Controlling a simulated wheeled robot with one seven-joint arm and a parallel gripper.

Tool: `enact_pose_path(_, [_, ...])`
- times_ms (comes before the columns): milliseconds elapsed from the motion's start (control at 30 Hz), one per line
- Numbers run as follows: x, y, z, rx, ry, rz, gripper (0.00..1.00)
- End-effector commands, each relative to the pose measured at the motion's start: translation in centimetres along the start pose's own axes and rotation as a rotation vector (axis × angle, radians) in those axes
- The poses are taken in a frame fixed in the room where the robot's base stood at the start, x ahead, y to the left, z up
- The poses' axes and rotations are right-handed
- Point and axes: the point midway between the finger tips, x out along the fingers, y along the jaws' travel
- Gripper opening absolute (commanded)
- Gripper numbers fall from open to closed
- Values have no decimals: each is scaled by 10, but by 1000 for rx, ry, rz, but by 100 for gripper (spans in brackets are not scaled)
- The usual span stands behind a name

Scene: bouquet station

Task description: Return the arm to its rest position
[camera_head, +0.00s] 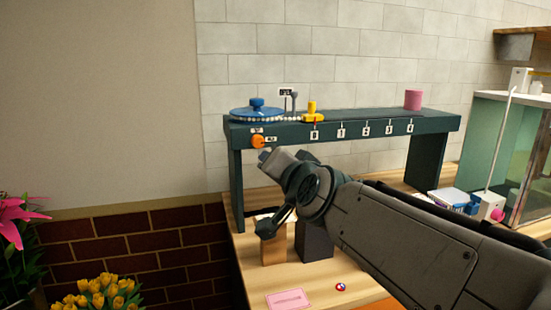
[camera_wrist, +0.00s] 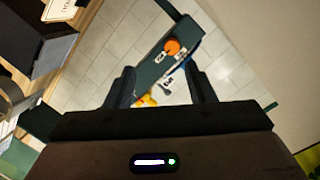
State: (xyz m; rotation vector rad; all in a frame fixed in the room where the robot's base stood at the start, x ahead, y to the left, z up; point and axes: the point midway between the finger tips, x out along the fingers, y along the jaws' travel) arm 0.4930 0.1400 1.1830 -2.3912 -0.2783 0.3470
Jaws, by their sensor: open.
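My arm reaches in from the lower right of the head view. My gripper (camera_head: 268,157) is at its far end, just below and right of the orange knob (camera_head: 257,141) on the front of the dark green raised shelf (camera_head: 350,129). In the wrist view my gripper (camera_wrist: 161,88) has its two dark fingers spread apart with nothing held between them. The orange knob (camera_wrist: 172,46) shows beyond the fingertips, apart from them. In the head view the fingers are small and partly hidden by the wrist.
A blue turntable (camera_head: 257,113), a yellow slider (camera_head: 312,113) and a pink cylinder (camera_head: 413,99) stand on the shelf. Below are a tan block (camera_head: 273,248), a dark block (camera_head: 314,243) and a pink card (camera_head: 288,299). Yellow flowers (camera_head: 97,293) are lower left. A glass case (camera_head: 500,150) stands right.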

Motion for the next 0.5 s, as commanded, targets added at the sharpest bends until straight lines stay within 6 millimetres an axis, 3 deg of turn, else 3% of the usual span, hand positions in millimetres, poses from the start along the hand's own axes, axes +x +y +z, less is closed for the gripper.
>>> enact_pose_path(167, [-32,53,26,-176,-261,186,49])
enact_pose_path(300, [-84,112,57,-309,-532,371,49])
enact_pose_path(500, [-162,170,84,-405,-846,570,49])
